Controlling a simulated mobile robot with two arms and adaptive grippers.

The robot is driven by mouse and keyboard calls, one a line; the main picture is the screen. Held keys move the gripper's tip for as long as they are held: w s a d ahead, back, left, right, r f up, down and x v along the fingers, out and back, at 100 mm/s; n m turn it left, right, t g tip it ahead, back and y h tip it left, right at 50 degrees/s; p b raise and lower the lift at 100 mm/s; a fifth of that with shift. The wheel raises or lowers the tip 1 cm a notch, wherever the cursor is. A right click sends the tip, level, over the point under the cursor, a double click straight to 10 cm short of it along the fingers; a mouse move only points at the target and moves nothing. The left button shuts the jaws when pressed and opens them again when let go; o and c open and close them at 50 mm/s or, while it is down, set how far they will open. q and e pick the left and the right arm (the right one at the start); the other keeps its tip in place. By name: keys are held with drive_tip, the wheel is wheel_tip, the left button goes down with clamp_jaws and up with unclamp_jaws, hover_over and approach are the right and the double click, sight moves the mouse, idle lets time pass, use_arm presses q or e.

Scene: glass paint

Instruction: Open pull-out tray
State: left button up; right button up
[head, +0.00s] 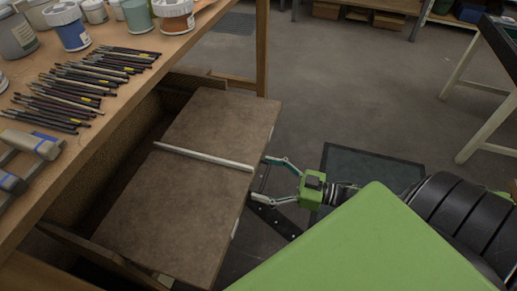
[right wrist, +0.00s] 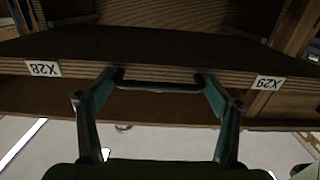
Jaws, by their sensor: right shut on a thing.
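The pull-out tray (head: 205,120) is a flat brown board with a pale strip across its middle. It extends out from under the wooden workbench (head: 205,35), with a dark gap between its inner edge and the bench. In the right wrist view, its front edge (right wrist: 180,72) carries a dark bar handle (right wrist: 160,86) between labels X28 and X29. My right gripper (head: 259,178) is at the middle of the tray's front edge, its fingers (right wrist: 160,81) closed on the handle from both ends. My left gripper is not in view.
Several brushes (head: 85,85), paint jars (head: 70,28) and grey tools with blue bands (head: 33,143) lie on the bench. Open grey floor (head: 350,85) lies beyond the tray, with a dark mat (head: 370,170) on it. Another table (head: 485,105) stands at the right.

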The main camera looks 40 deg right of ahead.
drive_tip(key=shift+s+a, duration=0.1)
drive_tip(key=shift+s, duration=0.05)
drive_tip(key=o, duration=1.3)
drive_tip(key=v, duration=1.2)
drive_tip(key=shift+f, duration=0.1)
